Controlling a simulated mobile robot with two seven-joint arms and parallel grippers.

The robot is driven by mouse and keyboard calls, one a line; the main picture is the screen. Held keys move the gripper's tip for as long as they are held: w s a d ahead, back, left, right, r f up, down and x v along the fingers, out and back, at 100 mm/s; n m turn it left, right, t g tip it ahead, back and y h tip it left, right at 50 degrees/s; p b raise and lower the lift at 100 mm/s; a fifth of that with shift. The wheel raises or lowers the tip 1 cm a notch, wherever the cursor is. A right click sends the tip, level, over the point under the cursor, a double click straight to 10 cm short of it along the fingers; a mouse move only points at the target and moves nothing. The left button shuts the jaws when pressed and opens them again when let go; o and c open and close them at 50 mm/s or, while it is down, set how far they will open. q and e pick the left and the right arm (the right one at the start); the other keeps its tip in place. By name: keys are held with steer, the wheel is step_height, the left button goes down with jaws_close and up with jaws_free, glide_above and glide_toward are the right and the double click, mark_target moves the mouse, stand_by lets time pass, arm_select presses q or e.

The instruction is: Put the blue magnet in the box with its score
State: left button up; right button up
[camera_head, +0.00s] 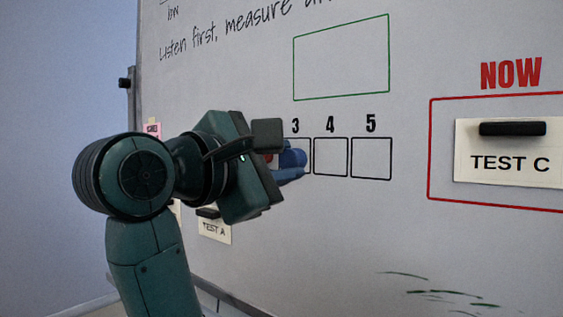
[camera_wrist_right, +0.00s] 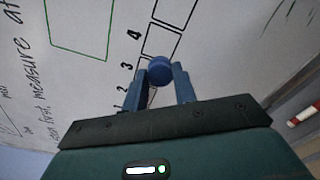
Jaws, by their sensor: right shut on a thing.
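My right gripper (camera_wrist_right: 161,82) is shut on the blue magnet (camera_wrist_right: 159,70), a round blue piece between its two blue fingers in the right wrist view. In that view the magnet overlaps the box beside the number 3; whether it touches the board is unclear. In the head view the right gripper (camera_head: 290,166) reaches the whiteboard from the left, and its blue tips cover part of box 3 (camera_head: 309,157). Box 4 (camera_head: 330,157) and box 5 (camera_head: 371,158) are empty. Lower-numbered boxes are hidden behind my gripper there. My left gripper is not in view.
A TEST C card (camera_head: 500,163) hangs under a black magnet (camera_head: 512,129) inside a red frame at right. A TEST A card (camera_head: 214,231) is lower left, partly hidden. A green empty frame (camera_head: 341,98) is above the boxes. A red and white marker (camera_wrist_right: 304,115) lies at right.

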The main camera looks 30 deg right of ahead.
mark_target(330, 157)
steer(key=shift+s+d, duration=0.15)
steer(key=shift+d, duration=0.05)
steer(key=shift+x, duration=3.75)
steer(key=shift+w+d, duration=0.35)
steer(key=shift+d, duration=0.2)
steer(key=o, duration=1.3)
steer(key=shift+v, duration=3.6)
